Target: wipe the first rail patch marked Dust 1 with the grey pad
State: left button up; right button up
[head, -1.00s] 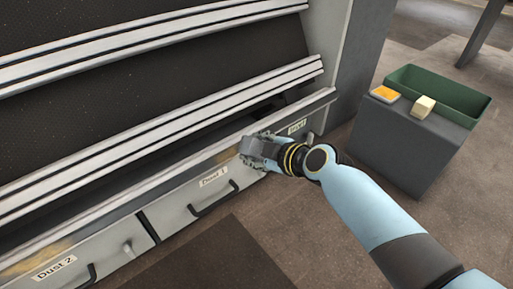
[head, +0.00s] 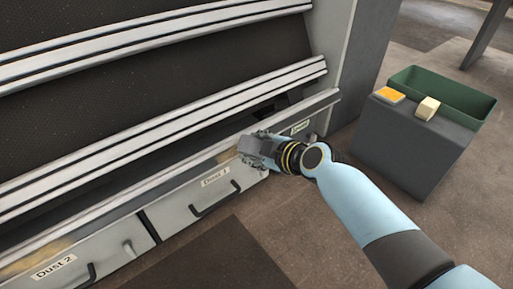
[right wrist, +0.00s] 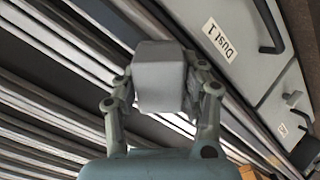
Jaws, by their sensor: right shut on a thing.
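My right gripper (head: 258,148) is at the lower rail ledge (head: 130,203), just right of the Dust 1 label (head: 215,178). It is shut on the grey pad (right wrist: 158,78), a plain block between its fingers in the right wrist view. A tan dust patch (head: 228,154) shows on the ledge just left of the gripper, above that label; the gripper may hide part of it. I cannot tell whether the pad touches the rail. The Dust 1 label also shows in the right wrist view (right wrist: 219,42). My left gripper is out of view.
A second tan patch (head: 38,256) lies far left above the Dust 2 label (head: 54,267). Drawer handles (head: 216,200) stick out below the ledge.

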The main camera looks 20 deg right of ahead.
aim_at(248, 152)
jog(key=shift+w+a+f, duration=0.1)
jog(key=shift+w+f, duration=0.1)
jog(key=shift+w, duration=0.1)
